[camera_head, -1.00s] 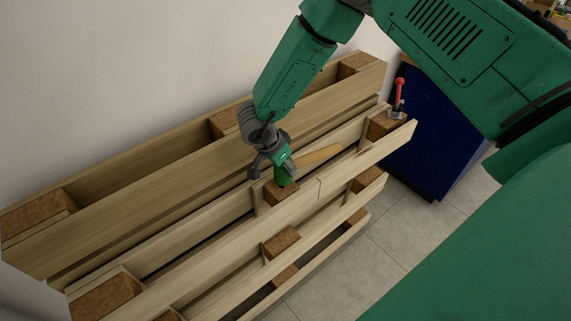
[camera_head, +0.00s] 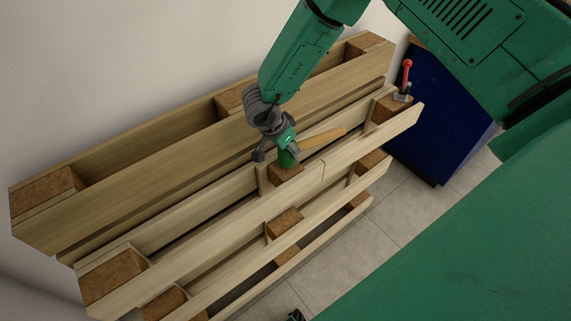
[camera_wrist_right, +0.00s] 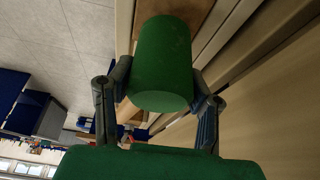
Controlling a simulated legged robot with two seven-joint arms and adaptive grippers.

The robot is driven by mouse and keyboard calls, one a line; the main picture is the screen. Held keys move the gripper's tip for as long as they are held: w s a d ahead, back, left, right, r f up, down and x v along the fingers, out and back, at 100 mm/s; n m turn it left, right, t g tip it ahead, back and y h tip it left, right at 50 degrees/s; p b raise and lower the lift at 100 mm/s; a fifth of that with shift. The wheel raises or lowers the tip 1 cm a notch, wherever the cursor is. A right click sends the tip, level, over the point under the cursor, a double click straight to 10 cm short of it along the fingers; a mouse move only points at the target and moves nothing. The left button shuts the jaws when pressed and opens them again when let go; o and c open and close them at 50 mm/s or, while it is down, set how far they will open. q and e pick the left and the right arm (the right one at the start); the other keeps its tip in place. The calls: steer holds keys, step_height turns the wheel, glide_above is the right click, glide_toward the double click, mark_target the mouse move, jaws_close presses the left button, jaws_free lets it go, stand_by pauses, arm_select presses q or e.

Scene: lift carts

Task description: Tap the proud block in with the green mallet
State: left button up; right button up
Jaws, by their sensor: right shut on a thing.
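My right gripper (camera_head: 276,150) is shut on the mallet. In the right wrist view the head (camera_wrist_right: 163,62) sits between the two dark fingers of this gripper (camera_wrist_right: 157,98). Just below the head in the head view is a brown block (camera_head: 286,175) between the pallet boards. I cannot tell whether head and block touch, or how far this block stands out. Brown wood (camera_wrist_right: 175,8) shows past the head in the wrist view.
Wooden pallets (camera_head: 215,225) stand on edge along a white wall, with other brown blocks (camera_head: 284,222) between their boards. A red-handled clamp (camera_head: 405,78) sits at the right end. A blue cabinet (camera_head: 435,120) stands behind it. Grey tiled floor (camera_head: 390,225) lies open in front.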

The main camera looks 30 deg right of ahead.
step_height(320, 180, down, 2)
steer(key=shift+f+b, duration=0.25)
steer(key=shift+b, duration=0.15)
steer(key=shift+w+r+p, duration=0.1)
steer(key=shift+r+p, duration=0.35)
steer(key=shift+d+r+p, duration=0.2)
steer(key=shift+r+p, duration=0.5)
steer(key=shift+r, duration=0.1)
arm_select(q)
steer(key=shift+d+r, duration=0.1)
steer(key=shift+r, duration=0.35)
arm_select(e)
steer(key=shift+f, duration=0.1)
arm_select(q)
steer(key=shift+f, duration=0.1)
arm_select(e)
steer(key=shift+a, duration=0.1)
step_height(320, 180, up, 5)
steer(key=p, duration=0.4)
arm_select(q)
step_height(320, 180, up, 5)
steer(key=shift+f, duration=0.2)
steer(key=shift+f, duration=0.1)
arm_select(e)
steer(key=shift+f, duration=0.1)
